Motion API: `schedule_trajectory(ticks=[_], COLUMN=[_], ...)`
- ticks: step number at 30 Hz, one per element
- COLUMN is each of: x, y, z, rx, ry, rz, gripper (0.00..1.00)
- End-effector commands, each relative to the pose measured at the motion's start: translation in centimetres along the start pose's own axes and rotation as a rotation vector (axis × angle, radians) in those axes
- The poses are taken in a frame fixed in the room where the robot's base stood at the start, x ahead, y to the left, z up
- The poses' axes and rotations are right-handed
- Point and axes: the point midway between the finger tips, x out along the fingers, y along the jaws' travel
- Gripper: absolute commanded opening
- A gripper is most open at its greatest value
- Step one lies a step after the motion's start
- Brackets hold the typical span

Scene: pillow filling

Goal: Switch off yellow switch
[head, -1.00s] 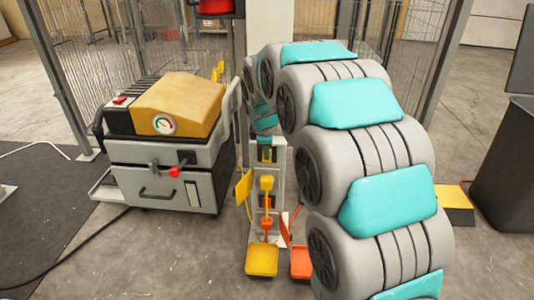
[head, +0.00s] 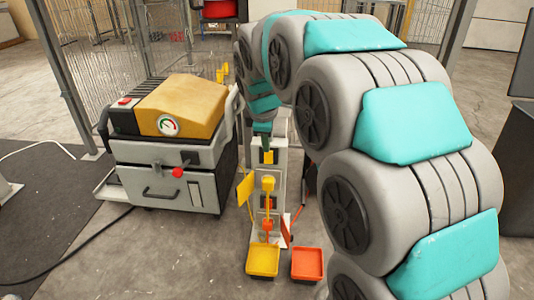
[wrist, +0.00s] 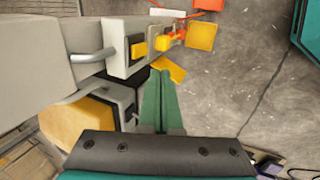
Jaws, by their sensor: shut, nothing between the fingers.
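A pale upright panel (head: 256,200) stands at the centre of the head view. A square yellow switch (head: 267,157) sits near its top; it also shows in the wrist view (wrist: 137,49). A yellow lever-like part (head: 268,184) and an orange one (head: 267,227) are lower on the panel. In the wrist view my gripper (wrist: 160,77) has its green fingers together and empty. The fingertips appear below the switch in that picture, apart from it; the depth gap is unclear. In the head view my arm hides much of the gripper, near the panel top.
A grey machine (head: 165,150) with a yellow cover stands left of the panel. A yellow tray (head: 263,260) and an orange tray (head: 307,264) lie at the panel's foot. A yellow plate (head: 245,190) juts from its left side. Wire fencing (head: 85,70) stands behind.

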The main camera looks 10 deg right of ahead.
Motion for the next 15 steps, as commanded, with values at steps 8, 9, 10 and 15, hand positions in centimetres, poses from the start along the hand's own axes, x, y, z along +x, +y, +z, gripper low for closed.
schedule_trajectory(ticks=[8,9,10,15], x=[-1.9,-1.9,-1.9,-1.8], y=[0.0,0.0,0.0,0.0], z=[0.0,0.0,0.0,0.0], rx=[-0.001,-0.001,-0.001,-0.001], ry=[-0.001,-0.001,-0.001,0.0], rz=[-0.002,-0.002,-0.002,-0.004], gripper=[0.0,0.0,0.0,0.0])
